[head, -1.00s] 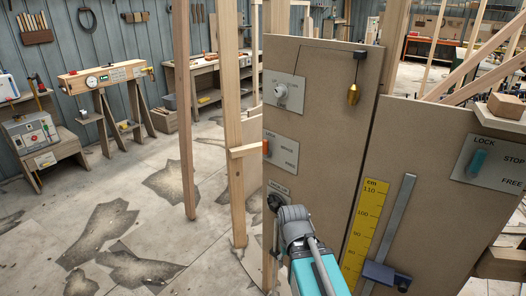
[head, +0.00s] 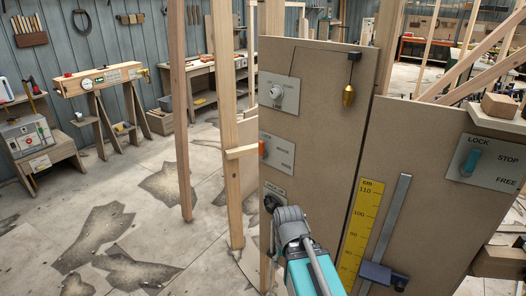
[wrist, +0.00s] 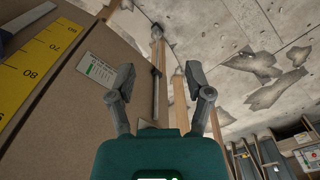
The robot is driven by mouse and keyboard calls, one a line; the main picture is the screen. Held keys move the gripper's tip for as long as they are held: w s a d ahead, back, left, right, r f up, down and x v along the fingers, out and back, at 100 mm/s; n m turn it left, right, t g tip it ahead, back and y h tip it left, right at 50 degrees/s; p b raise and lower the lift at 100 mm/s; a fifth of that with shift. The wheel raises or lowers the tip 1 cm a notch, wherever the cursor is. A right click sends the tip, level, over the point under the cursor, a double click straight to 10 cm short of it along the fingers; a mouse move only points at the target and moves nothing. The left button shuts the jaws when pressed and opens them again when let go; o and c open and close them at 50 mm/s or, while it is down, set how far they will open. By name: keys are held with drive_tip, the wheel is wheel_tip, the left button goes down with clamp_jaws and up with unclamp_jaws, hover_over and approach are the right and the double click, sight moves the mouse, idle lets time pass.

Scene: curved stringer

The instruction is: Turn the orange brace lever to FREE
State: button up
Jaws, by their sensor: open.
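The orange brace lever (head: 262,149) is a small orange block at the left edge of a grey plate (head: 281,155) on the tall brown panel. The plate carries LOCK at the top and FREE at the lower right. The lever sits just below LOCK; its exact setting is too small to tell. My arm rises from the bottom, and its dark end lies below the plate. It largely hides my gripper's fingertips in the head view. In the wrist view my gripper (wrist: 160,75) is open and empty, its two fingers spread. The orange lever is not visible there.
A white knob (head: 278,91) is above the lever plate. A brass plumb bob (head: 349,96) hangs to the right. Wooden posts (head: 229,150) stand close left of the panel.

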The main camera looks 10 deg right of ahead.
drive_tip(key=shift+w+d, duration=0.1)
drive_tip(key=shift+w, duration=0.3)
drive_tip(key=c, duration=0.4)
drive_tip(key=w+h, duration=0.1)
drive_tip(key=w, duration=0.1)
drive_tip(key=w+d+r+n+t+h, duration=0.1)
drive_tip(key=w+h, duration=0.1)
drive_tip(key=w, duration=0.1)
drive_tip(key=w+d+r+t+h, duration=0.1)
drive_tip(key=w, duration=0.2)
drive_tip(key=shift+w+r+p, duration=0.15)
drive_tip(key=shift+w+p, duration=0.1)
drive_tip(key=shift+p, duration=0.05)
clamp_jaws()
drive_tip(key=w+r+n+t+h, duration=0.3)
drive_tip(key=w+r+t+h, duration=0.15)
drive_tip(key=w, duration=0.45)
drive_tip(key=w+a+r+n+t+h+p, duration=0.1)
drive_tip(key=w+a+r+n+t, duration=0.6)
drive_tip(key=w+a+r, duration=0.6)
drive_tip(key=shift+w+a+r+n+t, duration=0.35)
drive_tip(key=shift+w+a+t, duration=0.25)
drive_tip(key=shift+t, duration=0.25)
drive_tip(key=shift+d, duration=0.1)
